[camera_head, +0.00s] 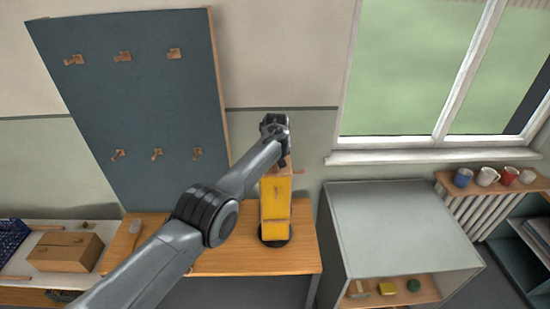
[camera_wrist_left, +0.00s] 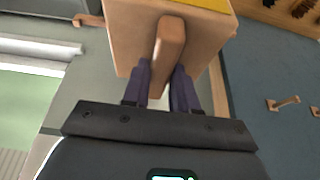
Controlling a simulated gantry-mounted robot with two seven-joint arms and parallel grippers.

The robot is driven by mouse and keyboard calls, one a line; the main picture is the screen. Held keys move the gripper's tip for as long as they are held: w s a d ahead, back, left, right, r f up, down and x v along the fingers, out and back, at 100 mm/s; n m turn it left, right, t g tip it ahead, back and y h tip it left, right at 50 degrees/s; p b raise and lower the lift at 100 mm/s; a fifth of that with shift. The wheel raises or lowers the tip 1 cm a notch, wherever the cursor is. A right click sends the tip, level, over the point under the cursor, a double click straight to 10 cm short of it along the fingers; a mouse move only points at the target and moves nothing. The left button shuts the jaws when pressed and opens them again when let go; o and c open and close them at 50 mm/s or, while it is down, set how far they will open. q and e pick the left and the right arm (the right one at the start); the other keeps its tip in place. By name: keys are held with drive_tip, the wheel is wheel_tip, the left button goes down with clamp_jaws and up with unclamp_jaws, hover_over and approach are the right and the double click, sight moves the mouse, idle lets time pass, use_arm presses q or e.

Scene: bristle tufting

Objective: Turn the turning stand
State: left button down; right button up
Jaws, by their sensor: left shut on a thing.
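The turning stand (camera_head: 275,208) is a tall wooden block with yellow faces on a round black base (camera_head: 274,238). It stands upright near the right end of the wooden workbench (camera_head: 240,262). My left gripper (camera_head: 281,158) is at the top of the stand, and its fingers are hard to make out in the head view. In the left wrist view my left gripper (camera_wrist_left: 162,76) is shut on a wooden handle (camera_wrist_left: 170,42) that sticks out of the block's plain wooden face (camera_wrist_left: 130,32). My right gripper is in neither view.
A blue-grey pegboard (camera_head: 140,110) with several wooden pegs leans behind the bench. A grey open-fronted cabinet (camera_head: 395,225) stands close at right. A brush (camera_head: 135,228) and a cardboard box (camera_head: 66,252) are at left. Several mugs line a shelf (camera_head: 460,186) under the window.

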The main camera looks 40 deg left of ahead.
use_arm(q)
drive_tip(key=c, duration=1)
unclamp_jaws()
drive_tip(key=shift+o, duration=0.2)
drive_tip(key=shift+r, duration=0.1)
drive_tip(key=shift+d+r, duration=0.1)
drive_tip(key=shift+r, duration=0.15)
drive_tip(key=v, duration=0.8)
drive_tip(key=shift+s+r, duration=0.1)
drive_tip(key=shift+v, duration=0.95)
